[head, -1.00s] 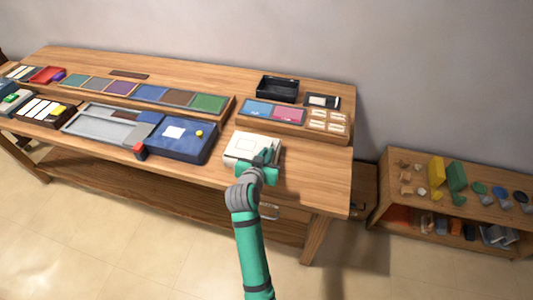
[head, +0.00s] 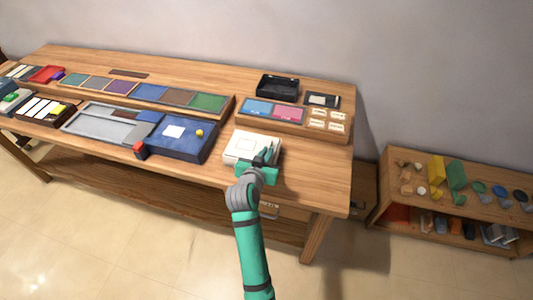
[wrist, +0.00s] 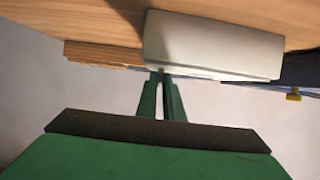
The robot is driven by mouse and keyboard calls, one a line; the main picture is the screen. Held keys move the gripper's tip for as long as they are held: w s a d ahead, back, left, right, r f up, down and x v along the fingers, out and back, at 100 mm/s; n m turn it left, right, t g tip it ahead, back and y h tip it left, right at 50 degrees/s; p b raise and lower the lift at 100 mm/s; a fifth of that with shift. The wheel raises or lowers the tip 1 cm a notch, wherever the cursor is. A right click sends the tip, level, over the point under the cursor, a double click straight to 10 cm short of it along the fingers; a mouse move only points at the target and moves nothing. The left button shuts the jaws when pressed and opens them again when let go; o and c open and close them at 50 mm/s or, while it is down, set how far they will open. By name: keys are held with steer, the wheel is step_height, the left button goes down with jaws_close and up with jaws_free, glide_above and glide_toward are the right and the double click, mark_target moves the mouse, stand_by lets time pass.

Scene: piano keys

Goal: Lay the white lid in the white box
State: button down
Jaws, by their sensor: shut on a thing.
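The white box (head: 238,158) sits near the front edge of the table, right of the blue panel. The white lid (head: 246,144) shows as a pale flat square over the box; box and lid are hard to tell apart. My green gripper (head: 268,154) is at the right side of the box. In the wrist view, the fingers (wrist: 161,76) are close together at the edge of a white block (wrist: 210,45). They are shut on the white lid, though the grip itself is mostly hidden. I cannot tell how deep the lid sits.
The blue panel (head: 185,147) with a yellow knob is left of the box. Behind stand a raised board with blue and pink panels (head: 288,114) and a black tray (head: 277,87). Bare table (head: 315,175) lies to the right. A low shelf (head: 390,212) stands farther right.

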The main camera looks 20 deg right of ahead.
steer(key=c, duration=1.8)
jaws_free()
steer(key=v, duration=1.1)
steer(key=shift+f, duration=0.1)
